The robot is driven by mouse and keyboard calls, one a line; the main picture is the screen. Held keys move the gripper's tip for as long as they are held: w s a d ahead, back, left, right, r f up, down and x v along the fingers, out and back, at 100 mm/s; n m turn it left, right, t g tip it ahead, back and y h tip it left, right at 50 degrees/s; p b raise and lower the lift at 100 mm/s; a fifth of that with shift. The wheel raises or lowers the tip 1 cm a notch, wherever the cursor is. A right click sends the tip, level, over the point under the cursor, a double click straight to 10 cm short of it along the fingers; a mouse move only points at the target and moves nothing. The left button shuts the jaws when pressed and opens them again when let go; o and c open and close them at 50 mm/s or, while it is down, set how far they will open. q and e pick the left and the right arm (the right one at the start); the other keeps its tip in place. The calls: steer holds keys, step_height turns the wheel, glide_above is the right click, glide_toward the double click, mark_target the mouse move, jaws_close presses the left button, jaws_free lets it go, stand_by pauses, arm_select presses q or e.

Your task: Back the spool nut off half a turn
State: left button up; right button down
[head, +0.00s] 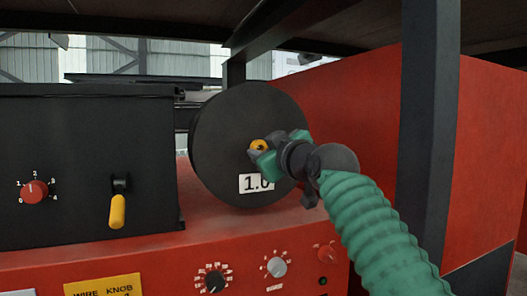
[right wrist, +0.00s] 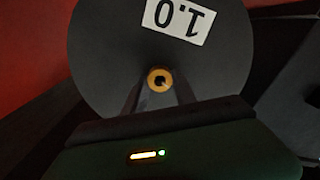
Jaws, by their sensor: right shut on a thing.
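The spool (head: 225,130) is a dark round disc with a white "1.0" label (head: 256,183), standing above the red machine surface. The spool nut (head: 259,146) is a small yellow-orange ring with a dark centre at the middle of the disc. My right gripper (head: 262,150) comes in from the right on a green sleeved arm and is shut on the nut. In the right wrist view the nut (right wrist: 159,79) sits between my fingertips (right wrist: 159,88), with the spool face (right wrist: 100,50) behind and the label upside down. My left gripper is not in view.
A black box (head: 80,150) with a red numbered knob (head: 34,192) and a yellow-handled lever (head: 118,208) stands left of the spool. Several knobs sit on the red front panel (head: 180,268). A dark post (head: 430,140) rises at the right, near my arm.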

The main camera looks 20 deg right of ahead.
steer(key=shift+w+f, duration=0.1)
steer(key=shift+f, duration=0.25)
steer(key=c, duration=1.3)
jaws_free()
steer(key=shift+o, duration=1.4)
steer(key=shift+r, duration=0.15)
steer(key=s+d+b, duration=0.1)
steer(key=s+b, duration=0.6)
steer(key=s, duration=0.9)
steer(key=shift+s+d, duration=0.2)
steer(key=shift+s, duration=0.1)
